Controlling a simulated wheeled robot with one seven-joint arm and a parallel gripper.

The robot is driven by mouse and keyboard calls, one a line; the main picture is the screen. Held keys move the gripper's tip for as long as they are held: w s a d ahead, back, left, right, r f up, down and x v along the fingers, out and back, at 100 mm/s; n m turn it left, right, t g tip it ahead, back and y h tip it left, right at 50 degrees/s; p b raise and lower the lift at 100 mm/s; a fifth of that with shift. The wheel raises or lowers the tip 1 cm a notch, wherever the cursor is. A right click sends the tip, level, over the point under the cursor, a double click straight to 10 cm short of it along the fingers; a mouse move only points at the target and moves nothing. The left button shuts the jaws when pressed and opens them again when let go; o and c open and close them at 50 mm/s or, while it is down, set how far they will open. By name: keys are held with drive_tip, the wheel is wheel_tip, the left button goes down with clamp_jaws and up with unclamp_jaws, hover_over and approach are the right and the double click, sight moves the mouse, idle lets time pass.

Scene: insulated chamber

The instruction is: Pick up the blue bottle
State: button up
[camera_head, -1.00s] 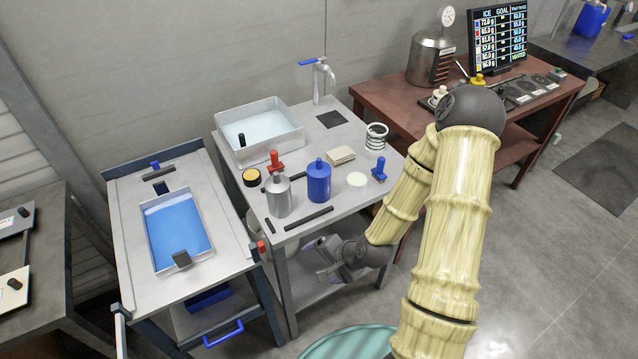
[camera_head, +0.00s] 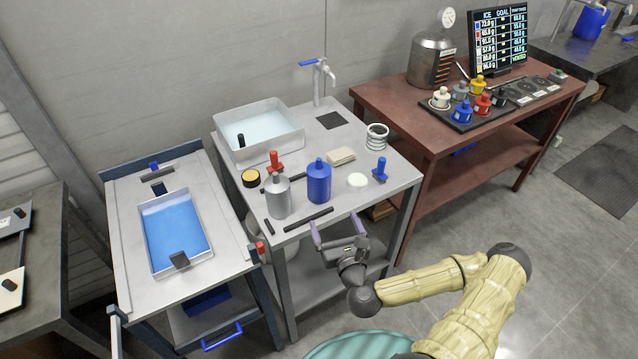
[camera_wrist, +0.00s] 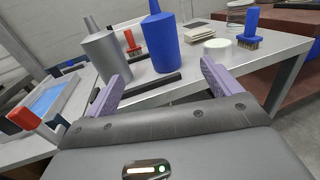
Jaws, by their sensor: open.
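The blue bottle (camera_head: 319,183) stands upright near the front edge of the grey metal table, just right of a silver bottle (camera_head: 278,197). In the wrist view the blue bottle (camera_wrist: 160,44) stands ahead of my gripper, between the lines of its two fingers. My gripper (camera_head: 338,232) is open and empty, at the front edge of the table, short of the bottle. In the wrist view my gripper (camera_wrist: 160,82) shows both purple fingers spread apart. The silver bottle (camera_wrist: 104,55) stands near the left finger.
A black bar (camera_head: 308,218) lies in front of the blue bottle. A white disc (camera_head: 357,180), a blue-handled brush (camera_head: 380,170) and a red-handled brush (camera_head: 274,163) are nearby. A water basin (camera_head: 258,132) sits behind. A blue tray table (camera_head: 120,225) stands left.

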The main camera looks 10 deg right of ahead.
drive_tip(key=shift+w+f, duration=0.1)
drive_tip(key=b, duration=1)
approach(321, 189)
drive_tip(key=w, duration=0.3)
drive_tip(key=w+p, duration=0.1)
drive_tip(key=w, duration=0.1)
drive_tip(key=w+p, duration=0.1)
drive_tip(key=w, duration=0.2)
drive_tip(key=shift+a, duration=0.35)
drive_tip(key=shift+w, duration=0.35)
drive_tip(key=shift+w+p, duration=0.45)
drive_tip(key=shift+w, duration=2.2)
